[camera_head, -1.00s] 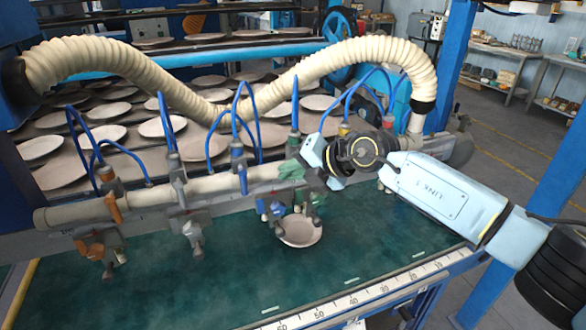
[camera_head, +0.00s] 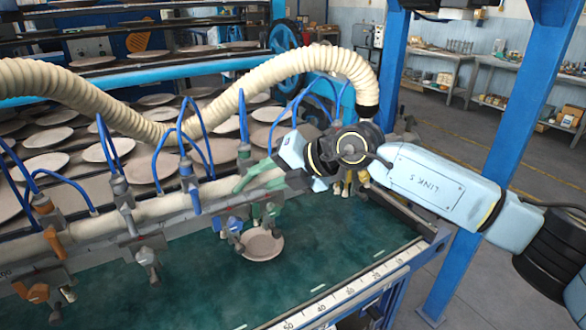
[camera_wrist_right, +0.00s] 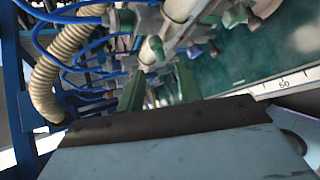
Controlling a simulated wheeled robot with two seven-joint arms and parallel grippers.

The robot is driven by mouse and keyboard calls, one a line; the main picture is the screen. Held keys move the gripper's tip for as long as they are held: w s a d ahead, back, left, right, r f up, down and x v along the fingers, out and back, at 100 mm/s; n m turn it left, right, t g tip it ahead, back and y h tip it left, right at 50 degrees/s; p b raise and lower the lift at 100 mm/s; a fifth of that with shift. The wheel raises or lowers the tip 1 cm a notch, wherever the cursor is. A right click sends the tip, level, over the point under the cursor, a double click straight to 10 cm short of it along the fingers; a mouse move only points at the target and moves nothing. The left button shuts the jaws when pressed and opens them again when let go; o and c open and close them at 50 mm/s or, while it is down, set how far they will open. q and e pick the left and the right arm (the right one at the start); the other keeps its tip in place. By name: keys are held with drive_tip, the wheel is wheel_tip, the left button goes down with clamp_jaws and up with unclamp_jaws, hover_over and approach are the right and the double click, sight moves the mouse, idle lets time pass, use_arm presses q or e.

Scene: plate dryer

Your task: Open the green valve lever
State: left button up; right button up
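The green valve (camera_head: 268,212) hangs from the pipe manifold above the grey plate, just right of a blue valve. My right gripper (camera_head: 252,178) reaches in from the right, over the manifold. In the right wrist view its two green fingers stand apart, so the gripper (camera_wrist_right: 160,72) is open. A green lever-like part (camera_wrist_right: 157,47) shows just beyond the gap between the fingertips. I cannot tell whether the fingers touch it. The arm and fingers partly hide the valve's upper part in the head view. My left gripper is not in view.
The pipe manifold (camera_head: 95,224) carries blue hoses and orange, grey and blue valves beside the green one. A plate (camera_head: 262,245) lies on the green table (camera_head: 190,290). A cream corrugated hose (camera_head: 270,75) arches behind. The table's front is clear.

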drive_tip(key=v, duration=0.6)
drive_tip(key=shift+s+d+r+b, duration=0.2)
drive_tip(key=shift+d+b, duration=0.05)
drive_tip(key=shift+b, duration=0.15)
